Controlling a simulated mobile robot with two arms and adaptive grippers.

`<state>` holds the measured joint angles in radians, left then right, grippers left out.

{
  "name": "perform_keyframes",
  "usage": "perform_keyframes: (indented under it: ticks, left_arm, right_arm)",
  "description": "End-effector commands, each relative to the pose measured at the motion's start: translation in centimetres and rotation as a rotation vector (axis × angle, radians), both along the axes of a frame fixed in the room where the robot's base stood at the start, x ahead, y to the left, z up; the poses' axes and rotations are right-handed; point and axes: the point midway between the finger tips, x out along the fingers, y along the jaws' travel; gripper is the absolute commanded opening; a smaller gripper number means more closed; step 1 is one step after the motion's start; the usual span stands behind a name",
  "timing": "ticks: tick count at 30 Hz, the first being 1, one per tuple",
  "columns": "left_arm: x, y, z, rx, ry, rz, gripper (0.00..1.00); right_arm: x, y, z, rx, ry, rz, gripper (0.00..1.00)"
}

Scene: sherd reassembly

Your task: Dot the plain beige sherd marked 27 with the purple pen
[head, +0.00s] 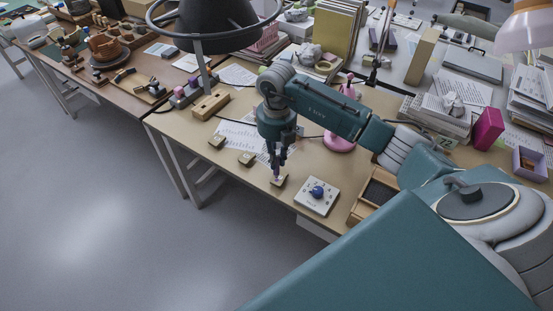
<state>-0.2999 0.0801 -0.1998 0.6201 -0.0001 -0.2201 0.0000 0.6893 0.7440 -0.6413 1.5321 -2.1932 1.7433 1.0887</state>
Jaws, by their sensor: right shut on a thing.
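My right gripper (279,162) points down over the table, shut on the slim purple pen (277,176). Only a little of the pen shows between and below the fingers. Right under it lies a small beige sherd (281,183) near the table's front edge. I cannot tell whether the pen tip touches this sherd. Two more small sherds lie to the left, a middle one (246,159) and a far one (217,141). The markings are too small to read, so I cannot tell which sherd is 27. My left gripper is out of view.
A white box with a blue knob (318,193) stands just right of the near sherd. A wooden tray (374,191), a pink lamp base (340,142), paper sheets (238,136) and a wooden block with holes (210,105) stand around. Bare tabletop lies between the sherds.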

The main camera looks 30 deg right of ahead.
Motion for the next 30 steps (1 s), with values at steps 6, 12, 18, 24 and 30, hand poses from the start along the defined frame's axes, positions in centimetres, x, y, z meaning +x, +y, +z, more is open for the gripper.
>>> perform_keyframes:
  ticks: [6,12,18,24,30]
  left_arm:
    - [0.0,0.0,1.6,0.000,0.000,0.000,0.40]
    - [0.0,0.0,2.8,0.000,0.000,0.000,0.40]
    - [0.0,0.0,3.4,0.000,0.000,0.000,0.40]
    - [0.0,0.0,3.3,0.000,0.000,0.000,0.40]
    - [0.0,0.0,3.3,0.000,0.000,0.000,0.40]
  right_arm:
    - [0.0,0.0,2.2,0.000,0.000,0.000,0.00]
    - [0.0,0.0,3.7,-0.001,-0.001,-0.001,0.00]
    - [0.0,0.0,4.7,0.001,-0.001,0.000,0.00]
    - [0.0,0.0,4.6,0.001,0.000,0.000,0.00]
    - [0.0,0.0,4.6,0.001,0.000,0.000,0.00]
